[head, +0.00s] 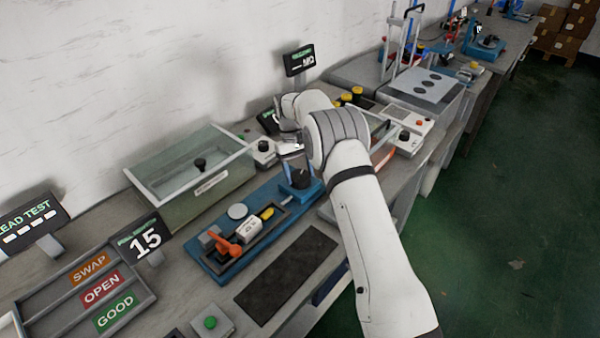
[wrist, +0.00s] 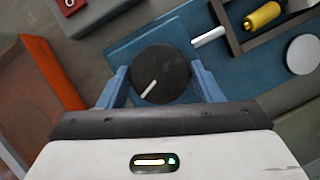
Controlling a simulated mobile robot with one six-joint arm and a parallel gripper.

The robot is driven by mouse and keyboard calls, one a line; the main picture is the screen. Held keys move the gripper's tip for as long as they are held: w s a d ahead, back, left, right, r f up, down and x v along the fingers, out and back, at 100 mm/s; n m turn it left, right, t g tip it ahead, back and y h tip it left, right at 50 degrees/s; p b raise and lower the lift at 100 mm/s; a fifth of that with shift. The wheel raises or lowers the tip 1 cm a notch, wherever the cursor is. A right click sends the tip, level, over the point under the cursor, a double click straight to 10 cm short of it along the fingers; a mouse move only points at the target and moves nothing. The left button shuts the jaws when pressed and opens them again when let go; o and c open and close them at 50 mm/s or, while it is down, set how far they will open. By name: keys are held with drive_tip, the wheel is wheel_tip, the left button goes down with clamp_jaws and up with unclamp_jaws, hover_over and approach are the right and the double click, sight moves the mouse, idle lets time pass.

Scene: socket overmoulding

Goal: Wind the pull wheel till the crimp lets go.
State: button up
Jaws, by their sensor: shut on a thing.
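The pull wheel (wrist: 160,74) is a black round knob with a white mark on its top. In the wrist view my gripper (wrist: 154,82) is shut on it, with a blue finger at each side. A second white mark lies on the blue base beside the wheel; the two marks are not in line. In the head view the wheel (head: 301,180) is at the right end of the blue pull tester (head: 215,264), partly hidden by my arm. The tester carries a red lever (head: 226,247), a white block (head: 249,229), a yellow piece (head: 267,213) and a pale disc (head: 237,211). A display (head: 144,240) reads 15.
A glass-lidded box (head: 190,190) stands behind the tester. A dark mat (head: 287,274) lies in front. A sorting rack (head: 100,290) labelled swap, open and good is at the left, near a green button (head: 210,322). An orange-red part (wrist: 48,75) is close to my gripper.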

drive_tip(key=m+y, duration=0.1)
drive_tip(key=m, duration=0.3)
drive_tip(key=shift+d+f+m+g+y, duration=0.1)
drive_tip(key=shift+d+m+g+y, duration=0.05)
drive_tip(key=shift+m+g+y, duration=0.2)
drive_tip(key=shift+s+m+y+b, duration=0.1)
drive_tip(key=shift+m+y+b, duration=0.4)
drive_tip(key=shift+m, duration=1.15)
drive_tip(key=shift+y, duration=0.25)
drive_tip(key=o, duration=1)
drive_tip(key=shift+r, duration=0.2)
drive_tip(key=v, duration=0.7)
drive_tip(key=shift+r, duration=0.25)
drive_tip(key=shift+d+r, duration=0.1)
